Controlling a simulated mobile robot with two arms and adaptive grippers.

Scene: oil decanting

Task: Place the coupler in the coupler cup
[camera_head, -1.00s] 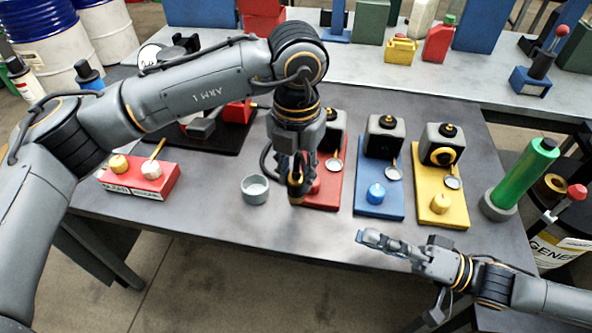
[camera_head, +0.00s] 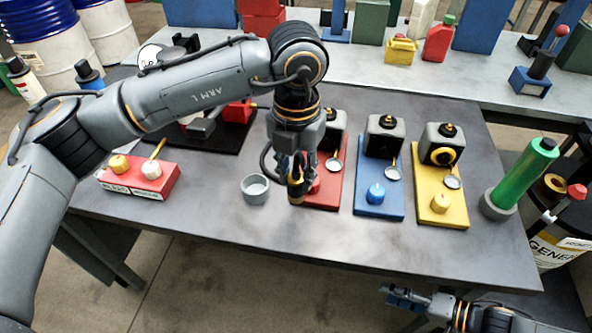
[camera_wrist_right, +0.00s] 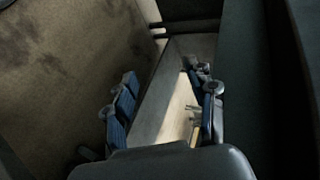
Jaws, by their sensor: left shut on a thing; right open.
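The coupler (camera_head: 296,190), a small dark and brass piece, is in my left gripper (camera_head: 296,172), which points straight down. The gripper is shut on it, and its fingers partly hide it. The coupler cup (camera_head: 255,190), a small grey open cup, stands on the table just left of the coupler. The two are apart. I cannot tell exactly how high the coupler is above the table. My right gripper (camera_head: 392,293) is open and empty by the table's front edge; its spread fingers also show in the right wrist view (camera_wrist_right: 163,95).
A red board (camera_head: 330,197), partly behind my left gripper, a blue board (camera_head: 365,207) and a yellow board (camera_head: 450,217) stand right of the cup. A red block with knobs (camera_head: 150,188) is at the left. A green cylinder (camera_head: 525,175) stands at the right. The table front (camera_head: 300,235) is clear.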

